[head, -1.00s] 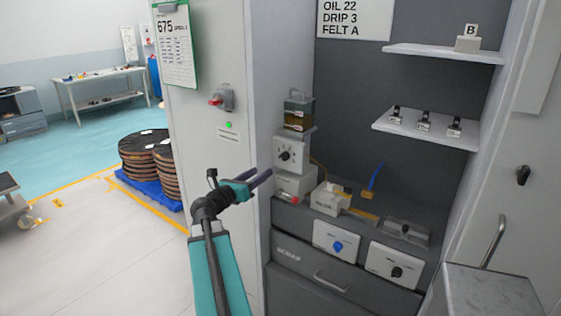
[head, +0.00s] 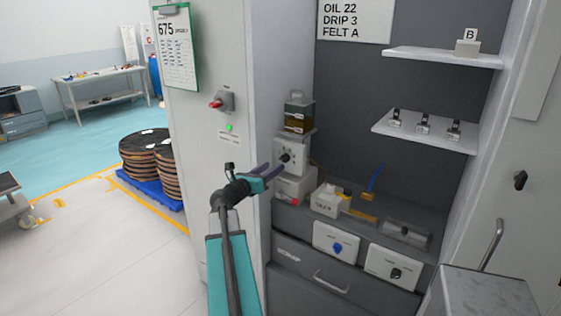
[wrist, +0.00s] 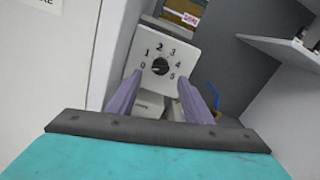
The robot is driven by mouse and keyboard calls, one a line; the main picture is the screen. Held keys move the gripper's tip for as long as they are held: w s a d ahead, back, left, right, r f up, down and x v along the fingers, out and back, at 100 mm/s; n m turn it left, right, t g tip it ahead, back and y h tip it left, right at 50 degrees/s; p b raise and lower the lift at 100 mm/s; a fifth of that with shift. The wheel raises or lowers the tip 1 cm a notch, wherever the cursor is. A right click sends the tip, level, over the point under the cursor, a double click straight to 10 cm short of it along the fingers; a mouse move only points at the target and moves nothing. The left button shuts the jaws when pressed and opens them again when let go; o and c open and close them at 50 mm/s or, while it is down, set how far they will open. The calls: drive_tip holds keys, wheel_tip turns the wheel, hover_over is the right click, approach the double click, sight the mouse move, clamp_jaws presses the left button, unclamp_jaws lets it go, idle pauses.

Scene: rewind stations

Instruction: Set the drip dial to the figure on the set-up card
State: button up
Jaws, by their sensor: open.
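The set-up card (head: 353,20) on the back wall reads OIL 22, DRIP 3, FELT A. A white dial box (head: 290,150) stands below the oil container at the left of the alcove. In the wrist view its face (wrist: 150,82) carries figures 0 to 5 around a black knob (wrist: 160,66). The knob's pointer is too small to read surely. My gripper (head: 276,170) is open and empty, in front of the dial box. In the wrist view its fingers (wrist: 166,80) spread to either side below the knob, apart from it.
The oil container (head: 298,113) sits above the dial box. A white box with a red button (head: 295,188) is below it. Panels with a blue knob (head: 337,247) and a black knob (head: 396,273) front the bench. The cabinet side wall stands close left of my gripper.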

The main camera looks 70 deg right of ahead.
sight(282, 160)
drive_tip(key=shift+p+x, duration=0.7)
drive_tip(key=shift+x, duration=2.65)
drive_tip(key=c, duration=1)
